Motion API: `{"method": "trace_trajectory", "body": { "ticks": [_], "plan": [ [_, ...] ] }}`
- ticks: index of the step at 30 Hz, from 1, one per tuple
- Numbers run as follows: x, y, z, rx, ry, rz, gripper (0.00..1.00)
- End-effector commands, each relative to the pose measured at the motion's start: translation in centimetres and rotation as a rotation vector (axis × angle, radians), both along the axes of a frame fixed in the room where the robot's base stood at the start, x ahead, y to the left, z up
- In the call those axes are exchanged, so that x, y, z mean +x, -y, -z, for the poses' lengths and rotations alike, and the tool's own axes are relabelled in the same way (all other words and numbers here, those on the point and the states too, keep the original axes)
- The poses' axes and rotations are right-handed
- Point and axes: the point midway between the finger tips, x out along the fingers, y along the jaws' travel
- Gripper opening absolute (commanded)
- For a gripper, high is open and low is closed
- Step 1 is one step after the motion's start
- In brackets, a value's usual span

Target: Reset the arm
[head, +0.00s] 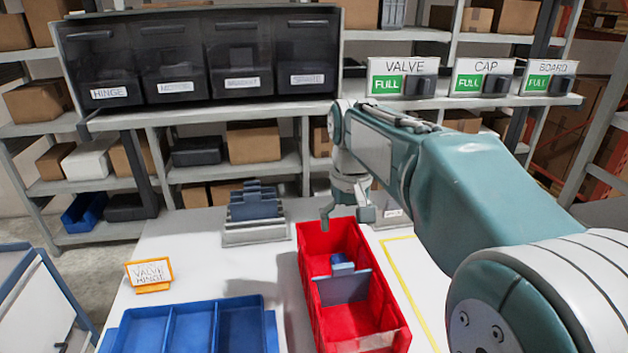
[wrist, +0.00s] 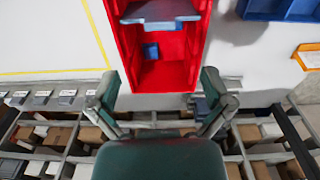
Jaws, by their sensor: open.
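My arm reaches in from the right in the head view. My gripper (head: 348,215) hangs above the far end of the red bin (head: 395,332), fingers apart and empty. In the wrist view my gripper (wrist: 160,95) shows its two fingers spread wide, with nothing between them but the far end of the red bin (wrist: 120,25). A small blue part (head: 343,268) lies in the red bin's far compartment, behind a grey-blue divider (head: 343,289). The small blue part also shows in the wrist view (wrist: 151,51).
A blue tray (head: 191,325) and an orange-framed card reading VALVE HINGE (head: 150,274) are at the left of the white table. Dark dispensers (head: 200,55) and VALVE, CAP and BOARD signs marked FULL (head: 403,78) stand on the shelf behind. A grey stepped holder (head: 254,214) stands at the table's back.

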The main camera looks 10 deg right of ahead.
Motion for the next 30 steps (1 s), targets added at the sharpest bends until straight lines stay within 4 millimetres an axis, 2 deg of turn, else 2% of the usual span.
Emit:
{"method": "trace_trajectory", "body": {
  "ticks": [4, 9, 18, 24, 30],
  "plan": [
    [-3.9, 0.0, -0.9, 0.000, 0.084, 0.003, 1.00],
    [-8.6, 0.1, -0.7, 0.001, 0.186, 0.007, 1.00],
    [-16.2, 0.1, 1.9, 0.005, 0.365, 0.013, 1.00],
    [-19.2, 0.1, 4.1, 0.006, 0.447, 0.016, 1.00],
    [-19.8, 0.1, 4.7, 0.006, 0.464, 0.016, 1.00]
  ]
}}
